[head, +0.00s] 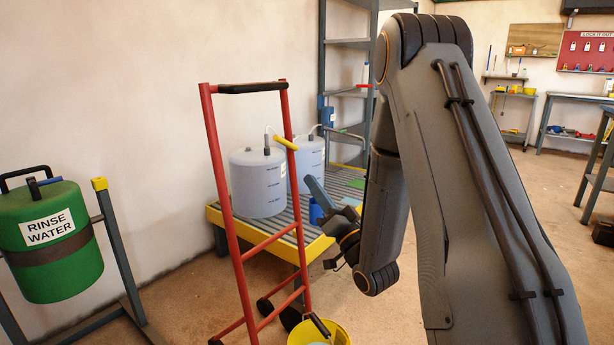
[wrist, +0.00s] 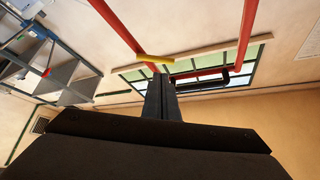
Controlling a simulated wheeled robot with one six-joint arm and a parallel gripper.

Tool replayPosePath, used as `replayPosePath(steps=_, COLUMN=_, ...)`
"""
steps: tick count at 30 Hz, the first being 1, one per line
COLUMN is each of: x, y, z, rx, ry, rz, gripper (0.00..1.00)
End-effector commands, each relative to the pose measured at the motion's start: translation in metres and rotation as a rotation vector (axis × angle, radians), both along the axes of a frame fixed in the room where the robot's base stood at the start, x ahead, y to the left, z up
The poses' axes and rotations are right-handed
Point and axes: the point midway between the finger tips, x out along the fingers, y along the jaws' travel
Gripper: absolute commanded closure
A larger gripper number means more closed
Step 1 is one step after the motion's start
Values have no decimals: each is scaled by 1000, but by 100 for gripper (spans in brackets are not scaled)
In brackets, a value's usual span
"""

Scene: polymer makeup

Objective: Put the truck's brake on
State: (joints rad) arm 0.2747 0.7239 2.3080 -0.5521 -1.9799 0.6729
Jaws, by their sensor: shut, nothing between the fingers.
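The truck is a red hand truck (head: 231,200) with two uprights, rungs and a black top grip (head: 252,88). It stands upright left of my arm. A yellow lever (head: 286,143), perhaps its brake, sticks out from the upper right upright, tilted down to the right. My gripper (head: 309,180) is shut and empty, below and right of the lever, pointing up toward it. In the wrist view my fingers (wrist: 160,78) are together, with the yellow lever (wrist: 155,58) just beyond their tips. They look apart from it.
White jugs (head: 257,182) stand on a yellow-edged slatted platform (head: 328,240) behind the truck. A green rinse water drum (head: 50,243) is at left. A yellow bucket (head: 340,334) is at the truck's foot. Shelving (head: 347,42) stands at the back.

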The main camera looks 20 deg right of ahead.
Motion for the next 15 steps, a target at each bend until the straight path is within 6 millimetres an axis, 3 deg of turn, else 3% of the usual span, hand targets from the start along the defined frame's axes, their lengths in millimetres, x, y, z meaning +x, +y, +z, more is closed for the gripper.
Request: replayPosePath(steps=15, x=81, y=26, z=47, rx=-1, ry=-5, rz=1, gripper=100)
